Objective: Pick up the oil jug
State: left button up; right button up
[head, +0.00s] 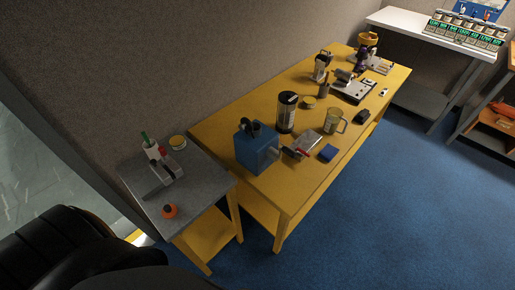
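A clear, yellowish-green jug with a side handle (333,121) stands upright on the yellow table (228,118), near its front long edge. It looks most like the oil jug, but I cannot read any label on it. Nothing stands in front of it. Neither of my grippers shows in the head view.
A dark cylinder with a pale label (286,113) and a blue container (256,148) stand left of the jug. A blue block (328,153) and a dark small object (361,117) lie near it. A grey side table (208,180) adjoins. Blue floor (385,190) is clear in front.

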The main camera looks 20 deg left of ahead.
aim_at(335, 122)
jog(key=l+u, duration=1.15)
jog(key=k+l+u, duration=0.1)
jog(key=l+u, duration=0.15)
jog(key=u, duration=0.15)
